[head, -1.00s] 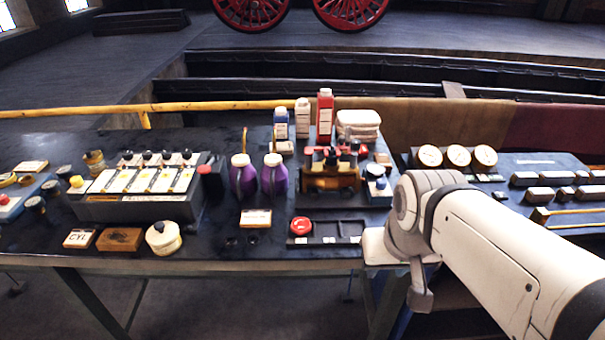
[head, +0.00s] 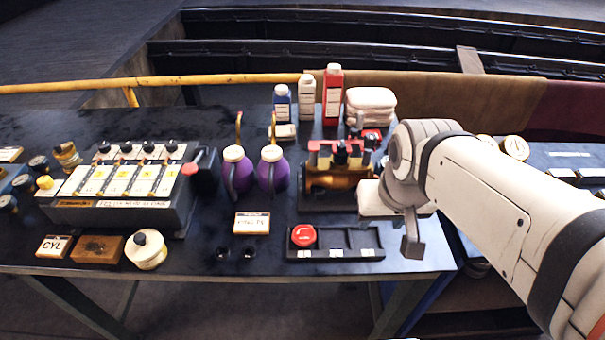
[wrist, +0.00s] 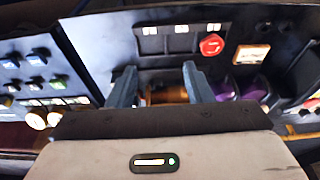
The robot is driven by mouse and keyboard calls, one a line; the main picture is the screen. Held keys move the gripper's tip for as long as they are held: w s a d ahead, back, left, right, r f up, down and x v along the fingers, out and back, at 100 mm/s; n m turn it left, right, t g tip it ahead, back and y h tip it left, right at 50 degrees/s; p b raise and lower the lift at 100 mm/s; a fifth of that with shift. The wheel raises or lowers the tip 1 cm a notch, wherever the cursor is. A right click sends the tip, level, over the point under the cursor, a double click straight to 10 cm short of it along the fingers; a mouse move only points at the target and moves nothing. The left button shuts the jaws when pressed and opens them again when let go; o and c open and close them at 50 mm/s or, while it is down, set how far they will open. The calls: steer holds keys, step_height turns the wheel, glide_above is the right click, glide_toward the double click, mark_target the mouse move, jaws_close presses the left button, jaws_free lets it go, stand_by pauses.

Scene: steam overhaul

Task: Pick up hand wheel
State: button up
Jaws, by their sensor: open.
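A red round piece that looks like the hand wheel (head: 303,236) sits in the left compartment of a small black tray (head: 337,252) at the table's front edge. It also shows in the wrist view (wrist: 211,44), above and right of the fingers. My gripper (head: 411,240) is to the right of the tray, above the table. In the wrist view my gripper (wrist: 161,88) is open and empty, its two blue-grey fingers apart. A brass valve body (head: 333,180) with red parts on top stands behind the tray. It shows beyond and between the fingers in the wrist view.
Two purple oil cans (head: 272,172) stand left of the valve body. A white label card (head: 252,223) stands left of the tray. A lubricator box (head: 125,195) is farther left. Bottles (head: 332,95) and folded cloths (head: 370,106) are at the back. The tray's other compartments look empty.

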steer(key=o, duration=0.7)
steer(key=shift+m+g, duration=0.5)
steer(key=shift+g, duration=0.4)
steer(key=w+a+f+p, duration=0.1)
steer(key=w+a, duration=0.1)
steer(key=w+a+f+p, duration=0.1)
steer(key=w+a+f, duration=0.1)
steer(key=w, duration=0.1)
steer(key=w+a+f+p, duration=0.1)
steer(key=w+a, duration=0.1)
steer(key=w, duration=0.1)
steer(key=shift+w+a+f, duration=0.15)
steer(key=shift+a+f, duration=0.05)
steer(key=shift+a, duration=0.2)
steer(key=m+g+p, duration=0.1)
steer(key=p, duration=0.1)
glide_toward(304, 234)
steer(key=shift+a+f, duration=0.15)
steer(key=shift+a, duration=0.15)
steer(key=shift+a+f, duration=0.1)
steer(key=shift+f, duration=1.1)
steer(key=f, duration=0.1)
steer(key=f+p, duration=0.1)
steer(key=f, duration=0.2)
steer(key=shift+w+d+f, duration=0.15)
steer(key=shift+d+f, duration=0.1)
steer(key=shift+d, duration=0.15)
steer(key=shift+f, duration=0.7)
